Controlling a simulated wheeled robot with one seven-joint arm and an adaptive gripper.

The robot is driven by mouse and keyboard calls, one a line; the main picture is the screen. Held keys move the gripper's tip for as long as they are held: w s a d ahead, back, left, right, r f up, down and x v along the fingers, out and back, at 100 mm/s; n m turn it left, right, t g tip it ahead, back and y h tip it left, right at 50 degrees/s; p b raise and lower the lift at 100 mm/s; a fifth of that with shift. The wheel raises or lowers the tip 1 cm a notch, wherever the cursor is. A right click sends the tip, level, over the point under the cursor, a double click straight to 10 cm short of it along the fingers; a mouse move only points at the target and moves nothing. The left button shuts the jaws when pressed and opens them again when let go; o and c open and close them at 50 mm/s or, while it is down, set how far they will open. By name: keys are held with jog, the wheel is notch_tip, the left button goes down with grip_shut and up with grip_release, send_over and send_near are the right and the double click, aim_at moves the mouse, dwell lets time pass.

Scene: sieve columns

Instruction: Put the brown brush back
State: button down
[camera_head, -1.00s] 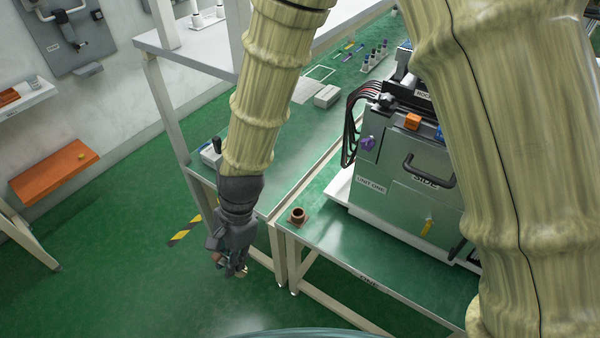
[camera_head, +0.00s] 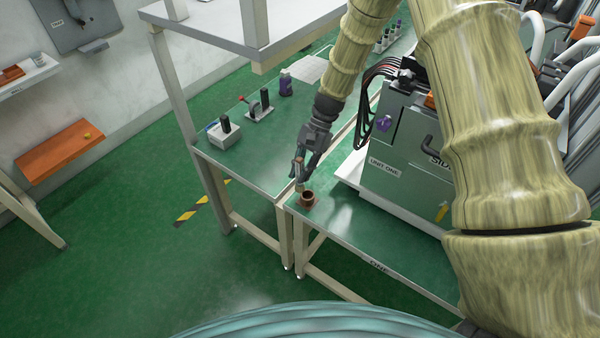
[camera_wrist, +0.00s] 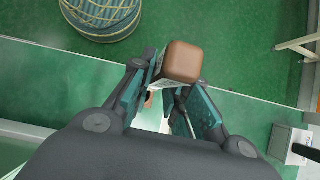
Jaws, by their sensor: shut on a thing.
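My gripper (camera_head: 300,162) is shut on the brown brush (camera_wrist: 181,62), whose brown block end shows between the fingers in the wrist view. In the head view the brush is small and partly hidden by the fingers. A small brown round holder (camera_head: 308,199) with an open top stands on the near left corner of the green bench (camera_head: 350,237). The gripper and brush are just above and to the left of this holder. I cannot tell whether the brush touches it.
The grey machine marked UNIT ONE (camera_head: 395,165) stands right of the holder. The bench front right of the holder is clear.

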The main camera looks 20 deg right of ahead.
jog(key=shift+w+d+f+b, duration=0.1)
jog(key=shift+d+f+b, duration=0.4)
jog(key=shift+f+b, duration=0.55)
jog(key=shift+w+d+f+b, duration=0.15)
jog(key=shift+d+f+b, duration=0.45)
jog(key=shift+f, duration=0.75)
jog(key=shift+w+d+f+b, duration=0.1)
jog(key=shift+d+f+b, duration=0.25)
jog(key=shift+f+b, duration=0.75)
jog(key=shift+f, duration=0.6)
jog(key=c, duration=1.3)
grip_release()
